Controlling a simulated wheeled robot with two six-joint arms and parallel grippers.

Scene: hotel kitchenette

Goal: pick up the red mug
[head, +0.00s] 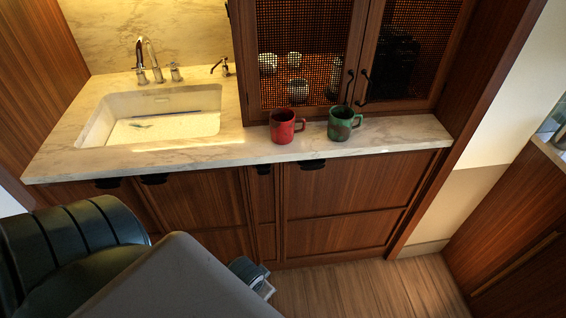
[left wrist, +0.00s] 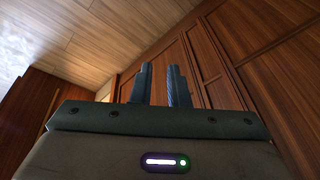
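The red mug (head: 283,127) stands upright on the marble counter (head: 235,158) near its front edge, with its handle to the right. A green mug (head: 341,124) with brownish patches stands just right of it, apart from it. My left gripper (head: 266,289) is low in front of the cabinets, below the counter and well short of the red mug. In the left wrist view its two fingers (left wrist: 160,72) are apart with a narrow empty gap between them. Neither mug shows in that view. My right gripper is not in view.
A sink (head: 155,118) with a faucet (head: 148,62) is set into the counter at left. A mesh-door cabinet (head: 305,55) stands right behind the mugs. The counter's front edge overhangs wooden cabinet fronts (head: 345,205). Floor (head: 365,285) is clear at lower right.

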